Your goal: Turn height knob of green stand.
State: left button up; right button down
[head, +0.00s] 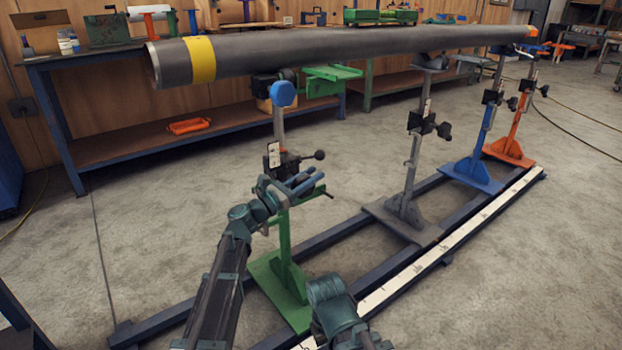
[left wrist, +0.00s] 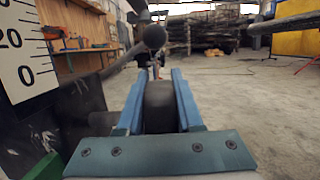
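The green stand (head: 284,245) has a green base, a grey post, a blue-faced roller head (head: 283,93) and a dark clamp block at mid-height. A lever with a black ball (head: 319,155) sticks out to the right; the ball shows beyond my fingers in the left wrist view (left wrist: 154,37). My left gripper (head: 305,183) is at the clamp. In the left wrist view its blue fingers (left wrist: 158,95) lie on both sides of a dark round knob (left wrist: 159,108), which fills the gap between them. My right gripper is out of view; part of my right arm shows at the bottom.
A long grey pipe (head: 350,45) with a yellow band runs above the stands. Grey (head: 408,190), blue (head: 475,150) and orange (head: 517,125) stands follow on the floor rails. A white scale plate (left wrist: 22,50) is close left of my gripper. Workbenches line the back wall.

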pick_arm(q)
jog(key=o, duration=0.4)
jog(key=shift+o, duration=0.2)
